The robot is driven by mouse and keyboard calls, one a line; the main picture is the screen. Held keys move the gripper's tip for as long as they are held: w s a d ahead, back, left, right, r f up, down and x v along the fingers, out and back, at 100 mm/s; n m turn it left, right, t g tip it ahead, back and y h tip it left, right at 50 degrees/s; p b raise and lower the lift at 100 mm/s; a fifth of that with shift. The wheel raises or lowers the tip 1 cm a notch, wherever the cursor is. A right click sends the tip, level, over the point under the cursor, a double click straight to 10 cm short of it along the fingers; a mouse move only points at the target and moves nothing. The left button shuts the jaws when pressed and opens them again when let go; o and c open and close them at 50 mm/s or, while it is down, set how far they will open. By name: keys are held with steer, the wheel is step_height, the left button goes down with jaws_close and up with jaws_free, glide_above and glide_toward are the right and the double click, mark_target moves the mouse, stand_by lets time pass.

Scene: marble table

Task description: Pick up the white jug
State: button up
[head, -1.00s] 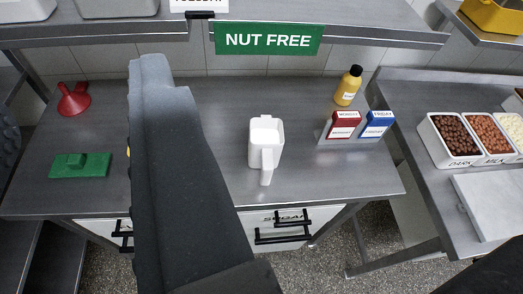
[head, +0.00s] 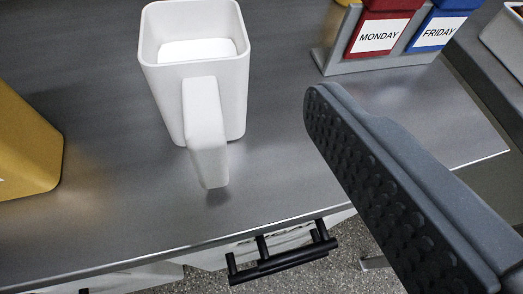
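The white jug (head: 222,95) stands upright on the grey metal counter (head: 80,90), top centre of the head view. It is squarish and open at the top, with something white inside. Its handle (head: 204,125) faces the camera, toward the counter's front edge. One dark grey finger of my gripper (head: 375,170), with a bumpy inner pad, shows to the right of the jug and apart from it. The other finger is not visible, so the opening between them cannot be judged. Nothing touches the jug.
A rack with a red MONDAY box (head: 380,30) and a blue FRIDAY box (head: 437,28) stands behind right. A yellow container (head: 25,145) is at the left edge. A black drawer handle (head: 280,262) sits below the front edge. The counter around the jug is clear.

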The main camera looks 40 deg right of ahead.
mark_target(196, 69)
steer(key=shift+s+d+f+b+x, duration=0.1)
steer(key=shift+s+d+f+x, duration=0.2)
steer(key=shift+x, duration=2.1)
steer(key=shift+s+d+f+b+x, duration=0.15)
steer(key=shift+f+x, duration=0.3)
steer(key=shift+x, duration=2)
steer(key=shift+s+d+f+b+x, duration=0.15)
steer(key=shift+s+f+x, duration=0.15)
steer(key=shift+x, duration=2.1)
steer(key=c, duration=1.7)
